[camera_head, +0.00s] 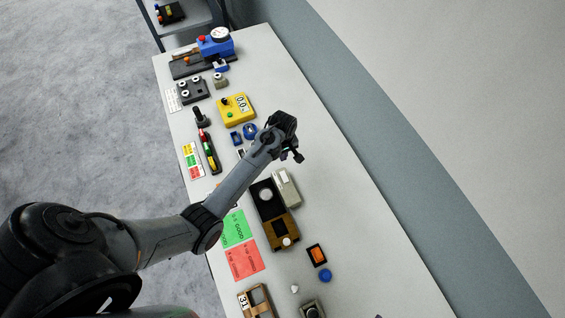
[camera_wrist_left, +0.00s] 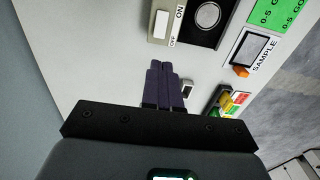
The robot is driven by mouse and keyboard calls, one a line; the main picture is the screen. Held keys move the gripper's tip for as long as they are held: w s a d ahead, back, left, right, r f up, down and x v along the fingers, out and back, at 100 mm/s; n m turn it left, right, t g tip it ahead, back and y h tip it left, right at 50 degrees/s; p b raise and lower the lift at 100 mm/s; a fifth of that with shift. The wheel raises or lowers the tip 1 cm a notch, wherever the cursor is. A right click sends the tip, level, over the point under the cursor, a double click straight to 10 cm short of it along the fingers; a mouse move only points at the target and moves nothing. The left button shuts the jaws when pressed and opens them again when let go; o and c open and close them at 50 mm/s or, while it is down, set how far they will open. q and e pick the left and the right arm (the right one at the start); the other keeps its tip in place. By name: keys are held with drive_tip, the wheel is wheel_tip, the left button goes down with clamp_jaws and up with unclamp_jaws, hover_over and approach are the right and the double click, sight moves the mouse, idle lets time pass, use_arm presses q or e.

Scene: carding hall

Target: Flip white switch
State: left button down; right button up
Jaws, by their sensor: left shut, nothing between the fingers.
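The white switch (camera_head: 286,188) is a pale housing on the table, beside a black and brown device. In the left wrist view, its white rocker (camera_wrist_left: 161,25) shows at the top, with ON and OFF printed beside it. My left gripper (camera_head: 297,156) is above the table, just beyond the switch in the head view. In the left wrist view the dark fingers of this gripper (camera_wrist_left: 160,66) are together and empty, pointing toward the OFF end with a gap in the picture. I cannot tell which way the rocker is tilted. My right gripper is not in view.
The black and brown device (camera_head: 267,194) stands close beside the switch. Green (camera_head: 238,228) and red (camera_head: 244,260) cards lie nearer. An orange rocker (camera_head: 317,254) and blue knob (camera_head: 325,275) sit nearby. A yellow meter (camera_head: 236,109) stands farther off. The table's right side is clear.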

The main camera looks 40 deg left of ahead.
use_arm(q)
drive_tip(key=shift+d, duration=0.15)
drive_tip(key=shift+s+d+r, duration=0.2)
drive_tip(key=shift+s+d, duration=0.1)
drive_tip(key=shift+d, duration=0.2)
wheel_tip(320, 180, up, 14)
drive_tip(key=s+d, duration=0.1)
drive_tip(key=d, duration=0.1)
drive_tip(key=shift+s+d, duration=0.15)
drive_tip(key=shift+d, duration=0.25)
drive_tip(key=shift+f, duration=0.2)
